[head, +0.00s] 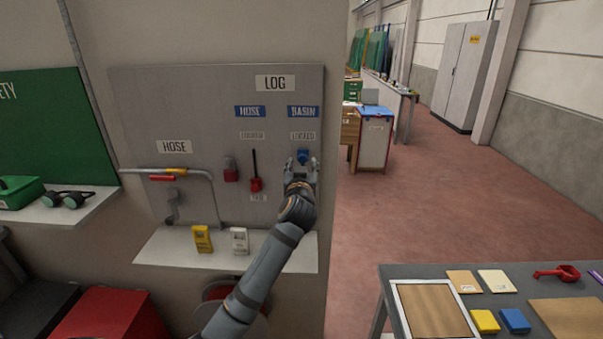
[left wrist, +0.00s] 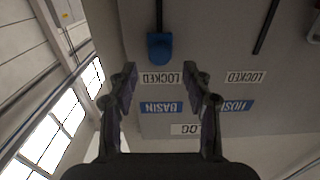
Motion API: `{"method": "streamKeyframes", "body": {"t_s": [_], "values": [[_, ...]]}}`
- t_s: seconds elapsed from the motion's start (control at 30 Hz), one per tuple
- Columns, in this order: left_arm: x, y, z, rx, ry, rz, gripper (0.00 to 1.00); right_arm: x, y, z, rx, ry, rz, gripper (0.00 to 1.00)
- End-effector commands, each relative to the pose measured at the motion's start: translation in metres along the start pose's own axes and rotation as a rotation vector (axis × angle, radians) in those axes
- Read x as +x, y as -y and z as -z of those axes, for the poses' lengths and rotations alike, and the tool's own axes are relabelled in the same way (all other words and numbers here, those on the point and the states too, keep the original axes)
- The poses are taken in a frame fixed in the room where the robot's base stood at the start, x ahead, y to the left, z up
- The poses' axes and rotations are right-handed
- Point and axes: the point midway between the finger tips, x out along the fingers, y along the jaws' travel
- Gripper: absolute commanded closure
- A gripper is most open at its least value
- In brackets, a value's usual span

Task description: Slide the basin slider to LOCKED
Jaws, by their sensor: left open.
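The blue basin slider (head: 303,156) is on the grey wall panel, at the top of its track. It sits just under the LOCKED label (head: 303,136), below the blue BASIN sign (head: 303,112). My left gripper (head: 301,166) is open in front of the panel, its fingers either side of the slider's lower part in the head view. In the left wrist view, which is upside down, the slider (left wrist: 160,47) lies just beyond the fingertips and between their lines, close to the LOCKED label (left wrist: 160,78). No contact is visible. My right gripper is out of view.
The red hose slider (head: 256,185) is at the bottom of its track to the left, beside a red padlock (head: 231,170). A shelf (head: 180,249) below holds a yellow and a white device. A work table (head: 390,273) stands at lower right.

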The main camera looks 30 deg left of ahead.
Motion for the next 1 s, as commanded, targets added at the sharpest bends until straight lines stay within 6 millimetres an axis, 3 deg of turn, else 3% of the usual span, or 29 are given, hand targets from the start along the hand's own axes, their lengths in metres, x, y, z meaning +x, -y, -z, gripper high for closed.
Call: {"method": "streamKeyframes", "body": {"t_s": [0.1,0.3,0.9,1.0], "values": [[-0.029,-0.001,-0.001,-0.002,0.001,-0.002,0.5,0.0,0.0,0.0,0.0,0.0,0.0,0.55],[-0.059,-0.001,0.0,-0.002,-0.001,-0.001,0.5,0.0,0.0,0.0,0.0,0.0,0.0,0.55],[-0.064,0.0,0.0,0.001,0.001,0.0,0.5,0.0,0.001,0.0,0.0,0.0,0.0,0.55],[-0.069,0.0,-0.018,0.018,0.049,-0.006,0.5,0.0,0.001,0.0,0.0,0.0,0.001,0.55]]}}
